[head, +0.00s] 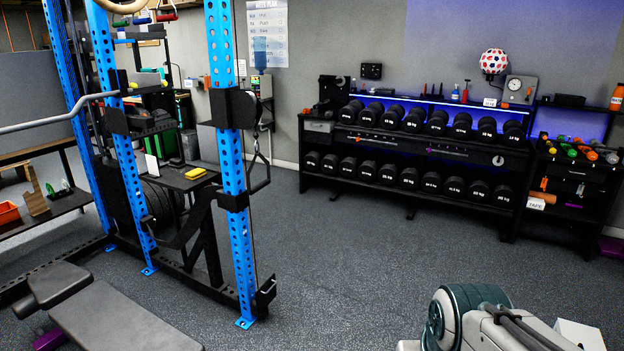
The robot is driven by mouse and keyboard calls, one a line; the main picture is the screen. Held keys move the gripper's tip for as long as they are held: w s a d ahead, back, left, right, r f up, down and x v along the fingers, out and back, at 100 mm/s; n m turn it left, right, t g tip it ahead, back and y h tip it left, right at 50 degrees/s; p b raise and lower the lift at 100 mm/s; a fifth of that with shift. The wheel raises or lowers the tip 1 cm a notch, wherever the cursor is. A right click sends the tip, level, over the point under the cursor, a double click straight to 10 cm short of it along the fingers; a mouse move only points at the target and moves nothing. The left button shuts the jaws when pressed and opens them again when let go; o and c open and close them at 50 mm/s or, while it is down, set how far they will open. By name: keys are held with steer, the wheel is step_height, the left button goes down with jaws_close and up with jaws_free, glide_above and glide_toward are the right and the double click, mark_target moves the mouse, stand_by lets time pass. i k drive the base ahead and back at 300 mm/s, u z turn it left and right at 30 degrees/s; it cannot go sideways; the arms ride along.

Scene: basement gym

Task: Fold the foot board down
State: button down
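I cannot pick out the foot board for certain in the head view. A blue upright rack (229,185) with a cable station stands at the left. A flat dark panel (172,178) sits level between its posts, with a yellow block (195,173) on it; whether this is the foot board is unclear. A dark angled bracket (196,217) is low on the rack beside it. My gripper is not in view; only part of my own arm shows at the bottom right, well away from the rack.
A black padded bench (115,322) lies at the bottom left, close to the rack's foot. A dumbbell rack (415,205) lines the back wall, with a dark shelf unit (570,185) at its right. The grey floor (340,250) between them is clear.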

mark_target(270, 296)
steer(key=i, duration=2.75)
steer(key=u, duration=2.1)
